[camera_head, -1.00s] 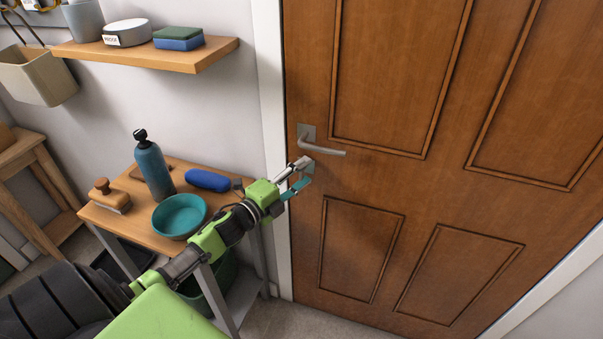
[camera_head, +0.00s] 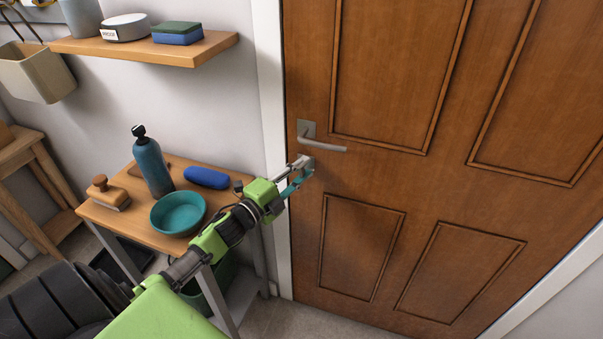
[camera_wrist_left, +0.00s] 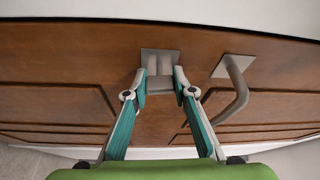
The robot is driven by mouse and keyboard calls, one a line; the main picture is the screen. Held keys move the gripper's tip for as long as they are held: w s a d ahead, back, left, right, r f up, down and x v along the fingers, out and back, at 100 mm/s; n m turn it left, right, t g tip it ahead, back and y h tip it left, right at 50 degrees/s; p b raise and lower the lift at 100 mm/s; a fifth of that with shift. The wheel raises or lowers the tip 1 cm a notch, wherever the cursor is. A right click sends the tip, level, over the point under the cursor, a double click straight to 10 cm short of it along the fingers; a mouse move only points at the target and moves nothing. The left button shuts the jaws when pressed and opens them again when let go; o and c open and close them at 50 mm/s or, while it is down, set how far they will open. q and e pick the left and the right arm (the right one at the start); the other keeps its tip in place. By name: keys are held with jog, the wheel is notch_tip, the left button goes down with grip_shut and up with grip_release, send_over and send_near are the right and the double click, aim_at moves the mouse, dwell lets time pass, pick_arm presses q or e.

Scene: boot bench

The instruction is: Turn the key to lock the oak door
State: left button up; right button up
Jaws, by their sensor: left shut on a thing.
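The oak door (camera_head: 375,180) is closed and fills the right of the head view; its panels also show in the left wrist view (camera_wrist_left: 60,85). Its grey lever handle (camera_head: 325,144) points right, and it shows in the left wrist view (camera_wrist_left: 237,85) too. Below the handle is a small lock plate (camera_head: 308,165), also seen in the left wrist view (camera_wrist_left: 147,55). My left gripper (camera_wrist_left: 160,83) is at this plate, its fingers shut on the key, which is mostly hidden between the fingertips. My right gripper is not in view.
A small wooden table (camera_head: 118,222) stands left of the door frame. On it are a blue bottle (camera_head: 153,167), a teal bowl (camera_head: 178,213), a blue case (camera_head: 206,178) and a brush (camera_head: 110,195). A wall shelf (camera_head: 150,54) hangs above.

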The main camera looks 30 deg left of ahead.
pick_arm(q)
jog(key=n+t+b, duration=0.1)
jog(key=n, duration=0.1)
jog(key=n+t+b, duration=0.1)
jog(key=n, duration=0.1)
jog(key=shift+f+n+y, duration=0.2)
jog(key=shift+n+y, duration=0.2)
jog(key=n+y+b, duration=0.1)
jog(key=n, duration=0.2)
jog(key=n+t+y, duration=0.1)
jog(key=n, duration=0.1)
jog(key=shift+n+b, duration=0.4)
jog(key=n+y, duration=0.1)
jog(key=n, duration=0.1)
jog(key=n+y, duration=0.1)
jog(key=n, duration=0.1)
jog(key=shift+r+n+t+y, duration=0.15)
jog(key=shift+n+t+y, duration=0.15)
jog(key=shift+n, duration=0.1)
jog(key=shift+n+y, duration=1.1)
jog(key=shift+n, duration=1.5)
jog(key=o, duration=1.1)
